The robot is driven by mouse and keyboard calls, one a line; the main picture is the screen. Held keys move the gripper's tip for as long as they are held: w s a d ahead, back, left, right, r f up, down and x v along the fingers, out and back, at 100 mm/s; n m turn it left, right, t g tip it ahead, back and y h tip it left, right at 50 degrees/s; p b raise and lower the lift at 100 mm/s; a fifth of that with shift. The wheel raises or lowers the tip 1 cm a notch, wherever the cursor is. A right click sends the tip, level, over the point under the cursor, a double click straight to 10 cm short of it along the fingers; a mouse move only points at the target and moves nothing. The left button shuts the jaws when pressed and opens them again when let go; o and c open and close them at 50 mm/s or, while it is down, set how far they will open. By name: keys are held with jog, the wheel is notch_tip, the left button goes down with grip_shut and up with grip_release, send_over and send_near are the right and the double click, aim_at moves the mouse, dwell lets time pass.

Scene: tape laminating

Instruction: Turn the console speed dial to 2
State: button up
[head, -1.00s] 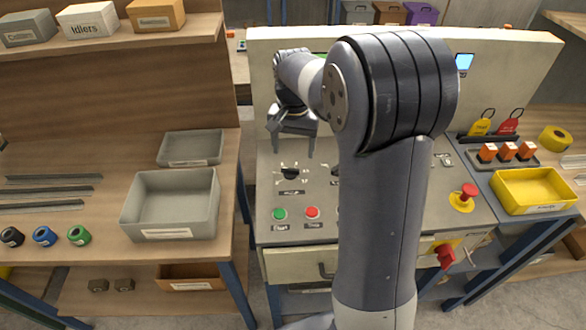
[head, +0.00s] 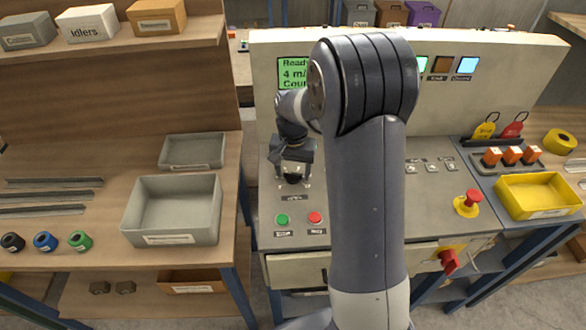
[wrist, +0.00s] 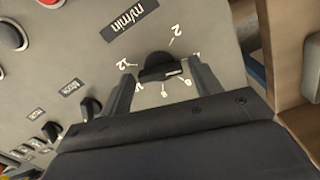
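The speed dial is a black knob (wrist: 157,66) on the grey console, ringed by white numbers, with "m/min" printed beside it. The 2 (wrist: 176,29) and 12 are readable; the number by the right finger is partly hidden. The knob's pale pointer mark faces right in the wrist view, away from the 2. My gripper (wrist: 160,75) is open, one finger on each side of the knob. A gap shows at the left finger; I cannot tell whether the right one touches. In the head view my gripper (head: 294,169) is down over the dial (head: 293,180).
Green (head: 282,219) and red (head: 315,218) buttons sit in front of the dial. Other black knobs (wrist: 90,107) are beside it. A red emergency button (head: 468,202) stands at right.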

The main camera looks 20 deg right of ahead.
jog(key=c, duration=0.8)
jog(key=shift+o, duration=0.2)
jog(key=shift+n, duration=0.3)
jog(key=n, duration=0.4)
jog(key=shift+b, duration=0.35)
jog(key=n, duration=0.5)
jog(key=shift+n, duration=0.3)
jog(key=o, duration=1)
